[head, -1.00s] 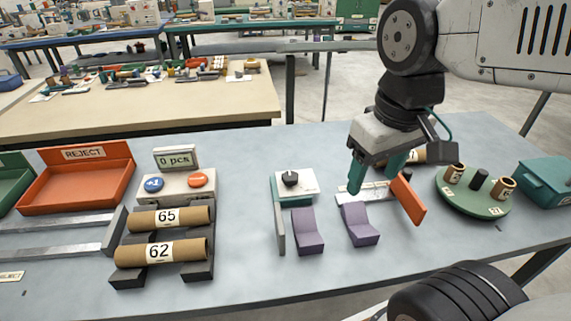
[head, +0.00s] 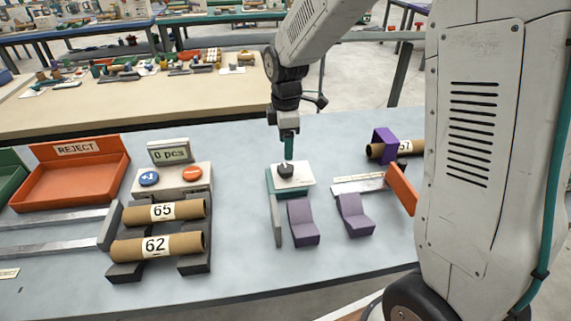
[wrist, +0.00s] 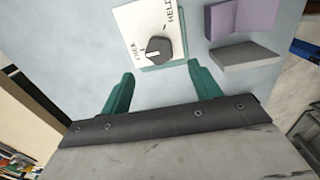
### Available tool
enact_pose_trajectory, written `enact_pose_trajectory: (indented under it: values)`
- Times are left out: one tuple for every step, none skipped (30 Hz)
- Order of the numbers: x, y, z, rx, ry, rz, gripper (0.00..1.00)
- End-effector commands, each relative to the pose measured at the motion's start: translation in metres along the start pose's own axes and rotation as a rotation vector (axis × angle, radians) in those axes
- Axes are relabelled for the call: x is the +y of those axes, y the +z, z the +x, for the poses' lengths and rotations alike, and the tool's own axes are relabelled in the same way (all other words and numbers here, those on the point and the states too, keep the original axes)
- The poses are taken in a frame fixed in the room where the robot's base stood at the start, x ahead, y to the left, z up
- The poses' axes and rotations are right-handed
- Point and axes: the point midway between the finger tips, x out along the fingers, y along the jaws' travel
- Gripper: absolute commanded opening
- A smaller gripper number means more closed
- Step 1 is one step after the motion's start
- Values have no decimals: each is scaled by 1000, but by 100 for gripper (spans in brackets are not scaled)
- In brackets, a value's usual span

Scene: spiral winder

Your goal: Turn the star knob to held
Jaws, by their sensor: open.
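The star knob (head: 286,171) is black and sits on a white plate (head: 303,180) on a teal block. In the wrist view, the knob (wrist: 159,50) lies between the plate's words FREE and HELD. Its white mark appears to point toward FREE. My gripper (head: 288,152) is right above the knob in the head view, its fingers seen nearly edge-on. In the wrist view, my gripper (wrist: 161,80) is open and empty. Its two teal fingers are spread wide, with the knob ahead of the gap between them; I cannot tell whether they touch it.
An orange flap (head: 402,189) and a tube marked 51 (head: 413,148) are farther right. Tubes 65 and 62 lie on a rack (head: 125,271) at left.

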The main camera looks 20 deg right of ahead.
Motion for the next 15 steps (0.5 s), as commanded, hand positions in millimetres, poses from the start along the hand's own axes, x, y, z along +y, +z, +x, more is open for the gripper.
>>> enact_pose_trajectory:
  values:
    - [1, -1, 5, -1, -3, -9, 62]
    - [2, -1, 8, -1, -3, -12, 62]
    - [2, -1, 12, -1, -3, -14, 62]
    - [2, -1, 16, -1, -4, -15, 62]
    - [2, -1, 20, -1, -4, -14, 62]
    - [2, -1, 26, -1, -4, -14, 62]
    - [1, -1, 32, -1, -6, -14, 62]
    - [1, -1, 37, -2, -6, -13, 62]
    - [1, -1, 44, -1, -5, -13, 62]
    - [1, 0, 49, -2, -6, -13, 62]
    - [1, 0, 53, -1, -5, -13, 62]
    - [1, 0, 59, -1, -4, -13, 62]
    - [1, -1, 63, -1, -4, -12, 62]
    - [2, -1, 66, -1, -4, -12, 62]
    - [2, -1, 70, -1, -3, -12, 62]
